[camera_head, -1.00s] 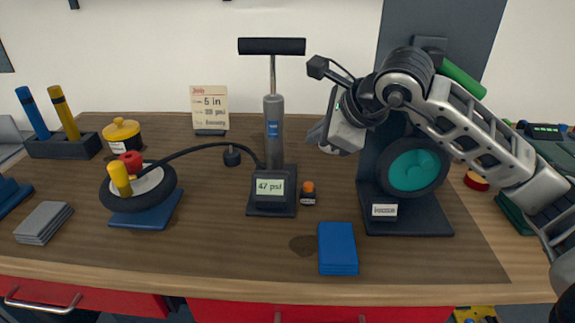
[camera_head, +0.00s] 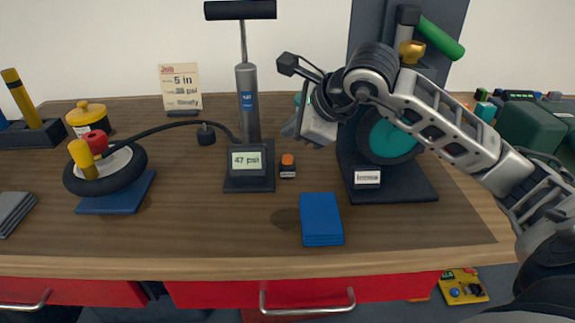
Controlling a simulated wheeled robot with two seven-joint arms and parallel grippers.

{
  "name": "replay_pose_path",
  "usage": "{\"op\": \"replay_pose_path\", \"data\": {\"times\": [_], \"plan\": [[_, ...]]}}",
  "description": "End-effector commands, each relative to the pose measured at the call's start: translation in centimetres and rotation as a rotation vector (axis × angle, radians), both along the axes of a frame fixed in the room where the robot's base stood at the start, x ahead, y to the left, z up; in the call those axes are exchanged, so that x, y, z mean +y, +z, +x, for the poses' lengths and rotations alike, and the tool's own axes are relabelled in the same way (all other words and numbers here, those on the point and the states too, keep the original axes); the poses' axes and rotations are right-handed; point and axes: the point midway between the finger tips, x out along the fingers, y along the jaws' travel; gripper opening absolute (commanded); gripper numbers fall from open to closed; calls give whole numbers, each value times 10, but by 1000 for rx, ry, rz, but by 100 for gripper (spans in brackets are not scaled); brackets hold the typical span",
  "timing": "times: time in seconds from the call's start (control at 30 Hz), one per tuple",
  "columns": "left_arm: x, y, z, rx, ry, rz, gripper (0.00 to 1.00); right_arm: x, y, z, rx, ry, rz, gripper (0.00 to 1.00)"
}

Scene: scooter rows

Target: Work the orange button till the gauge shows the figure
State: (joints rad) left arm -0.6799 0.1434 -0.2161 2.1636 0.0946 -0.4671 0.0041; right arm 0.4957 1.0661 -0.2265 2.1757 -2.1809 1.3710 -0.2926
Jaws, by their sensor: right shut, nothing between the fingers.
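The orange button (camera_head: 288,160) sits on a small dark block just right of the pump's base. The gauge (camera_head: 247,162) on the pump base reads "47 psi". A job card (camera_head: 181,88) stands at the back; it reads "5 in" with a smaller psi line under it that I cannot read surely. The pump (camera_head: 247,100) stands upright with a black T-handle. Its hose runs left to a small wheel (camera_head: 127,172) on a blue pad. My right gripper (camera_head: 292,132) is shut and empty, above and slightly right of the button, apart from it. My left gripper is not in view.
A blue cloth stack (camera_head: 321,220) lies in front of the button. A dark stand with a teal wheel (camera_head: 390,140) is to the right, partly behind my right arm. A yellow pot (camera_head: 88,118) and a tool holder (camera_head: 33,134) are at the left.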

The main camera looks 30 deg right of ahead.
Motion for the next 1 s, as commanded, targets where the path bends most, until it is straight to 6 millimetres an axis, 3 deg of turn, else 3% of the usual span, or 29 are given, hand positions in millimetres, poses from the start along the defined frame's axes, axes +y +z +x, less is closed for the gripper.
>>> {"op": "replay_pose_path", "data": {"times": [0.03, 0.23, 1.0], "plan": [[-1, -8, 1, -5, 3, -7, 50, 0, -13, 0, 1, 1, 0, 0], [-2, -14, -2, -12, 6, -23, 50, 0, -27, 0, -1, -1, 0, 0], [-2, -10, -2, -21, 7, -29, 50, 0, -29, 0, 0, 0, 0, 0]]}}
